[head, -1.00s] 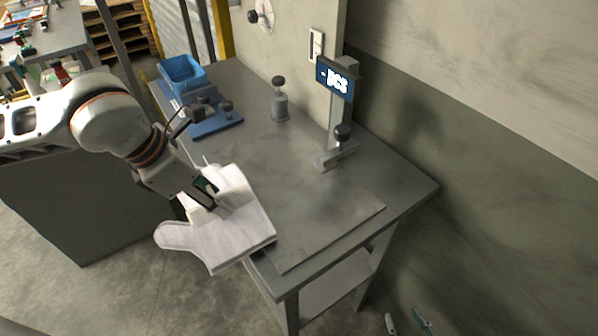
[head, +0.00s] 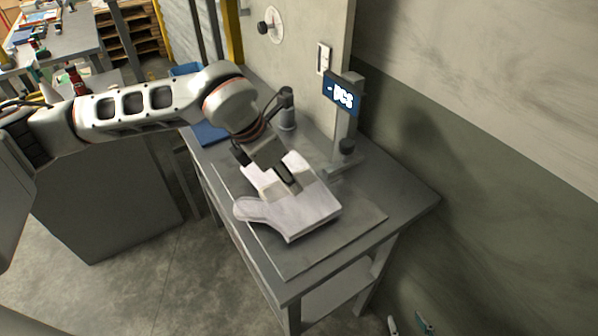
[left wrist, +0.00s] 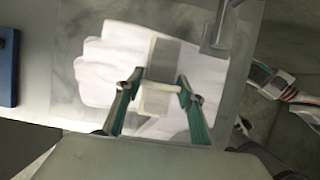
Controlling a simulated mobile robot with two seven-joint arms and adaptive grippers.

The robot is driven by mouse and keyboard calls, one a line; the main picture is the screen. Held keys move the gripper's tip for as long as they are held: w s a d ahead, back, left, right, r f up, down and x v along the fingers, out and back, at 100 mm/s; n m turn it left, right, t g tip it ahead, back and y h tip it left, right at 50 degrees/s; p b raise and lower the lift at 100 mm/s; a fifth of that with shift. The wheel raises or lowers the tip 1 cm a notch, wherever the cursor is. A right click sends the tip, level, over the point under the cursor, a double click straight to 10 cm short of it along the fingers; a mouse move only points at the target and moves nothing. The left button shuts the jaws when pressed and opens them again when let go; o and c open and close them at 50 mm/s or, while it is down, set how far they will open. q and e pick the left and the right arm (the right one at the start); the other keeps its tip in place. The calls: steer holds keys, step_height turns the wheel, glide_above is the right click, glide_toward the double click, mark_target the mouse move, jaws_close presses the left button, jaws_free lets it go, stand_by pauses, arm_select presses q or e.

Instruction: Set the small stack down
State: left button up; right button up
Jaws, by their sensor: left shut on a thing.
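The small stack of white gloves (head: 305,215) is over the grey mat on the bench, its thumb part to the left; I cannot tell whether it touches the mat. My left gripper (head: 290,182) comes down on it from above. In the left wrist view the stack (left wrist: 110,75) lies flat below, with a pale band (left wrist: 165,52) across it. My left fingers (left wrist: 158,92) are shut on the stack at this band. My right gripper (head: 408,322) shows only its fingertips at the bottom edge, apart and empty, low beside the bench.
The grey mat (head: 355,222) has bare room right of and in front of the stack. A post with a display (head: 342,95) stands behind it. A grey knobbed weight (head: 287,118) and a blue board (head: 208,133) are further back. A wall bounds the right.

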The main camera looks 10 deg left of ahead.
mark_target(302, 179)
arm_select(q)
steer(key=w+d, duration=0.1)
steer(key=d, duration=0.1)
steer(key=w+p, duration=0.1)
steer(key=shift+w+d+f, duration=0.25)
steer(key=shift+w+d, duration=0.05)
steer(key=shift+d, duration=0.1)
steer(key=shift+a+f, duration=0.1)
steer(key=shift+f, duration=0.4)
steer(key=o, duration=0.9)
steer(key=shift+f, duration=0.1)
steer(key=shift+c, duration=0.2)
steer(key=shift+o, duration=1.3)
